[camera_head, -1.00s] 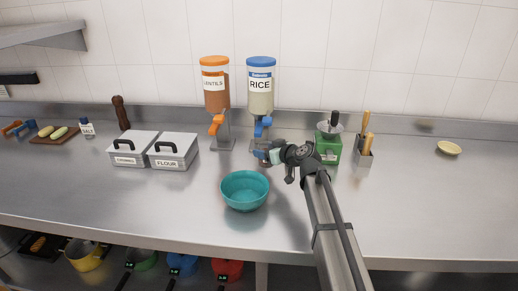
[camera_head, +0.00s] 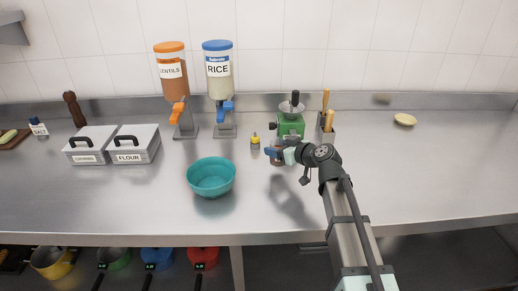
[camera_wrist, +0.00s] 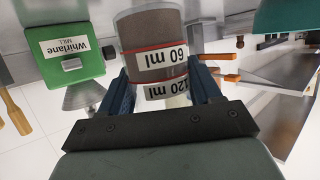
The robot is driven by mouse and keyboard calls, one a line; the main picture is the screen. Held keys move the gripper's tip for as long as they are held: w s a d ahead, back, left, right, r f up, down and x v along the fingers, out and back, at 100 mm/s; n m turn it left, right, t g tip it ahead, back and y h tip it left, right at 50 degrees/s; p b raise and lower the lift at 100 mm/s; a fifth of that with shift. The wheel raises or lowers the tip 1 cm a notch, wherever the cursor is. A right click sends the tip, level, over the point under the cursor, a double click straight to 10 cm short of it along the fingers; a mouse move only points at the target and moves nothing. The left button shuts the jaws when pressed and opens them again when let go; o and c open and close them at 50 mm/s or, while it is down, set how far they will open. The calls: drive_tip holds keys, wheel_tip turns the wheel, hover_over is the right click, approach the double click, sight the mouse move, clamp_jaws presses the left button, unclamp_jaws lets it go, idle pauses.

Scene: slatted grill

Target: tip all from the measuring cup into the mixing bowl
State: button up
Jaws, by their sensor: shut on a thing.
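My gripper (camera_head: 279,153) is shut on the measuring cup (camera_wrist: 155,38), a clear cup marked 60 ml and 120 ml with brownish-grey contents. The wrist view shows the cup between the blue fingers. In the head view the cup is small and partly hidden by the fingers. The teal mixing bowl (camera_head: 211,184) stands on the counter, left of my gripper and nearer the front edge. A teal part of it shows at the top right of the wrist view (camera_wrist: 288,16). The cup is apart from the bowl, held above the counter.
Lentils (camera_head: 172,75) and rice (camera_head: 219,75) dispensers stand behind the bowl. A small yellow-capped bottle (camera_head: 255,143) stands left of my gripper. A green mill (camera_head: 290,127) and a utensil holder (camera_head: 326,132) are behind it. Counter between gripper and bowl looks clear.

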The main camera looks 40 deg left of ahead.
drive_tip(key=w+d+m+t+h, duration=0.1)
drive_tip(key=w+d+m+t, duration=0.35)
drive_tip(key=w+d, duration=0.75)
drive_tip(key=w+d+r+m+t+h, duration=0.2)
drive_tip(key=w+d+m+h, duration=0.15)
drive_tip(key=d, duration=0.85)
drive_tip(key=w+d+r+m+t+h, duration=0.25)
drive_tip(key=w+d, duration=0.25)
drive_tip(key=d, duration=0.8)
drive_tip(key=w+d+r+m+t+h, duration=0.2)
drive_tip(key=w+d+m+t+h, duration=0.15)
drive_tip(key=d, duration=0.85)
drive_tip(key=s+a+n+g+y, duration=0.15)
drive_tip(key=s+a, duration=0.45)
drive_tip(key=a, duration=0.6)
drive_tip(key=s+a+r+n+g+y, duration=0.15)
drive_tip(key=s+a, duration=0.35)
drive_tip(key=a, duration=0.6)
drive_tip(key=s+a+n+g+y, duration=0.1)
drive_tip(key=s+a+n+y, duration=0.35)
drive_tip(key=a, duration=0.75)
drive_tip(key=s+a+n+g+y, duration=0.1)
drive_tip(key=s+a+n+g, duration=0.1)
drive_tip(key=s+a, duration=1)
drive_tip(key=s+a+n+g+y, duration=0.1)
drive_tip(key=s+a+g, duration=0.3)
drive_tip(key=s+a, duration=0.8)
drive_tip(key=s+n, duration=0.1)
drive_tip(key=s, duration=0.7)
drive_tip(key=shift+y, duration=0.3)
